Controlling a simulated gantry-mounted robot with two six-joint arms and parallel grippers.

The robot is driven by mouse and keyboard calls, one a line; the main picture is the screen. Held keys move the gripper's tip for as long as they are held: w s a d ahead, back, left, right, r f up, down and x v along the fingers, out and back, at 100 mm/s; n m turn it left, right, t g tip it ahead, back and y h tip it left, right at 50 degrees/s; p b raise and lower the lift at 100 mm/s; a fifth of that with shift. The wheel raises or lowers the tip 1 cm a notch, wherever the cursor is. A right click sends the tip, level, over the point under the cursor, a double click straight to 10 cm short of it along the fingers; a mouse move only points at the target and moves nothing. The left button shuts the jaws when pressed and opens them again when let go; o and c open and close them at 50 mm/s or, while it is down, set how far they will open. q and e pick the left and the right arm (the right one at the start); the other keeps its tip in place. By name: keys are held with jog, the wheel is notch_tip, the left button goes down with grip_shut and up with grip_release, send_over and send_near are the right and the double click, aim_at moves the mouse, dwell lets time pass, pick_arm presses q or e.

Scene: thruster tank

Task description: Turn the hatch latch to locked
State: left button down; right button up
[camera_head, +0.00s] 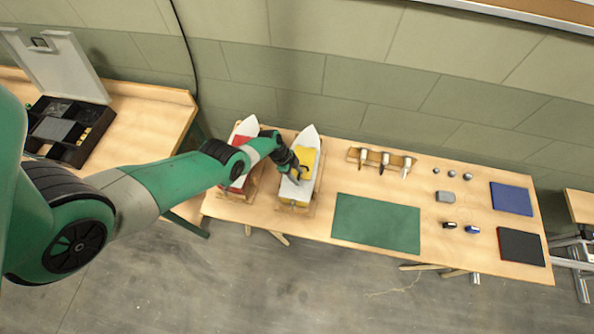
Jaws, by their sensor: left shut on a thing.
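Two model boats stand side by side near the left end of the long table. One is a white boat with a yellow deck (307,158); the other is a white boat with a red deck (240,132). My left gripper (295,176) comes in from the left, over the red boat, and is at the left side of the yellow deck. It is shut on a small part there, which appears to be the hatch latch. The latch itself is hidden by the fingers and too small to make out. My right gripper is not in view.
A green mat (377,222) lies right of the boats. Behind it is a wooden rack (381,159) with several pointed parts. Small metal pieces, a blue pad (511,198) and a black pad (521,246) lie at the right. A dark compartment box (40,151) sits on the left table.

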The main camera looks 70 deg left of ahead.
pick_arm(q)
jog(key=shift+c, duration=1.6)
grip_release()
